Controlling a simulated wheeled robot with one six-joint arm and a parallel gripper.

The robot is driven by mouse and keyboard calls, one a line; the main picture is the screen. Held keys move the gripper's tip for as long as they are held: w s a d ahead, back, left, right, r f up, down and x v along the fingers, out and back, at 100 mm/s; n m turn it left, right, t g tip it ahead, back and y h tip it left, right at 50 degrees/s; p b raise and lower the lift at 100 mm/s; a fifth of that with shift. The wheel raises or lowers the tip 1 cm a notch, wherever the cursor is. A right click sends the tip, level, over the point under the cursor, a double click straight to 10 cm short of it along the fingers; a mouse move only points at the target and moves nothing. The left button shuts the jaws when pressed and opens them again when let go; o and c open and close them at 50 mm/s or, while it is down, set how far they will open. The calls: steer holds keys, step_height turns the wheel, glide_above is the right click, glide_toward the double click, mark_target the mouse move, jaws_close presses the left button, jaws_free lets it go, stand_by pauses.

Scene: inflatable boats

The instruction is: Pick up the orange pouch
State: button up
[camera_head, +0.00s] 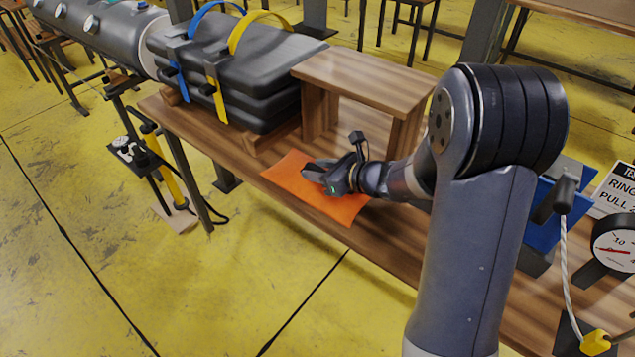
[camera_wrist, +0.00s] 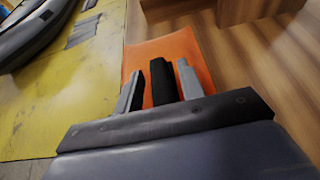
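The orange pouch (camera_head: 290,180) lies flat near the front edge of the wooden bench. It also shows in the wrist view (camera_wrist: 190,45), beyond and under the fingers. My gripper (camera_head: 313,172) is over the pouch's middle and hides part of it. In the wrist view, the fingers of my gripper (camera_wrist: 160,72) stand apart. A black strip lies between them; I cannot tell whether it belongs to the gripper or the pouch. I cannot tell whether the fingers touch the pouch. No pouch fabric shows pinched between them.
A wooden riser (camera_head: 365,78) stands behind the pouch on the bench (camera_head: 385,240). Stacked dark folded boats with blue and yellow straps (camera_head: 230,65) are at back left. A pressure gauge (camera_head: 615,245) and blue box (camera_head: 540,225) are at right. Yellow floor lies in front.

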jaws_close()
steer(key=shift+r, duration=0.1)
stand_by(0.3)
